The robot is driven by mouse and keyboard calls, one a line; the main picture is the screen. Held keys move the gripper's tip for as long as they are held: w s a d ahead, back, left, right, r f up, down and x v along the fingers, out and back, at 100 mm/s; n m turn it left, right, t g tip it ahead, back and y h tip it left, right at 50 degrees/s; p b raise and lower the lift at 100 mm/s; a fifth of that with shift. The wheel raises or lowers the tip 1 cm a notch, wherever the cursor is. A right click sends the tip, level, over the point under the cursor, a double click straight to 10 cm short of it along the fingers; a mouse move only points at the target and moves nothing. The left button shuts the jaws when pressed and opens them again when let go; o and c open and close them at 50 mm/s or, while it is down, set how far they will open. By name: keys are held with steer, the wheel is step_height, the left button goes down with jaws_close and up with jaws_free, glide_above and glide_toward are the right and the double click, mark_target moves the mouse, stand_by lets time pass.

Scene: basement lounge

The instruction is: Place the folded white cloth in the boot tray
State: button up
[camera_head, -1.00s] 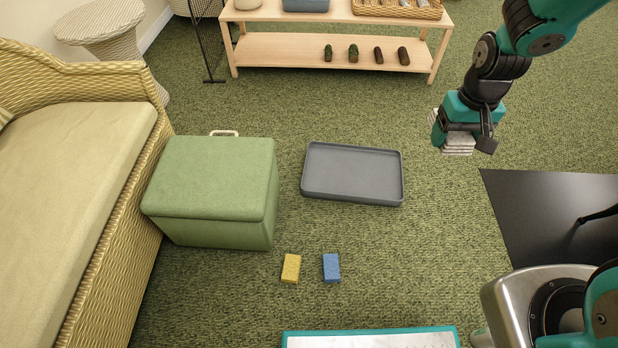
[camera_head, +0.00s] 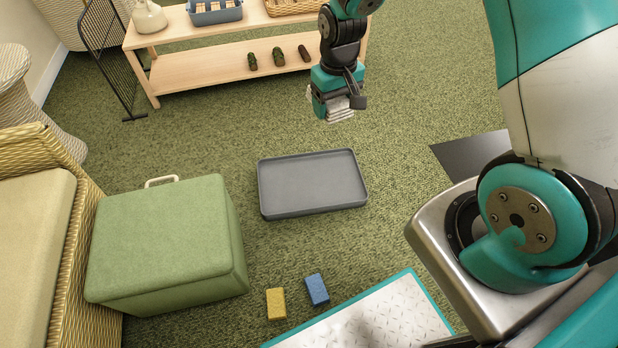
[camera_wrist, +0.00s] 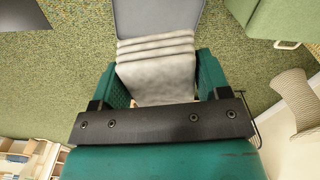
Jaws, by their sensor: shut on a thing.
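The folded white cloth (camera_head: 341,110) is held in my gripper (camera_head: 335,108), above the floor and beyond the far right part of the tray in the head view. In the wrist view the cloth (camera_wrist: 157,72) lies between the two teal fingers of my gripper (camera_wrist: 157,80), its folded layers showing. The grey boot tray (camera_head: 312,183) lies flat on the green carpet and looks empty. Part of the tray (camera_wrist: 158,16) shows past the cloth at the top of the wrist view.
A green storage box (camera_head: 168,240) stands left of the tray. A yellow sponge (camera_head: 276,303) and a blue sponge (camera_head: 317,289) lie in front of it. A wooden shelf (camera_head: 220,70) with several items stands behind. A wicker sofa (camera_head: 35,215) is at far left.

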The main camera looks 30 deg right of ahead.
steer(key=w+d+f+b, duration=0.1)
steer(key=w+f+b, duration=0.2)
steer(key=f+b, duration=0.3)
steer(key=w+d+f+b, duration=0.1)
steer(key=w+f+b, duration=0.2)
steer(key=f, duration=0.6)
steer(key=n+b, duration=0.1)
steer(key=b, duration=1.8)
glide_above(323, 195)
step_height(323, 195, down, 27)
step_height(323, 195, down, 15)
steer(key=b, duration=0.8)
steer(key=shift+a, duration=0.1)
steer(key=shift+f+b, duration=1.65)
steer(key=shift+f, duration=1)
steer(key=o, duration=0.9)
steer(key=shift+r, duration=0.1)
steer(key=shift+r, duration=0.1)
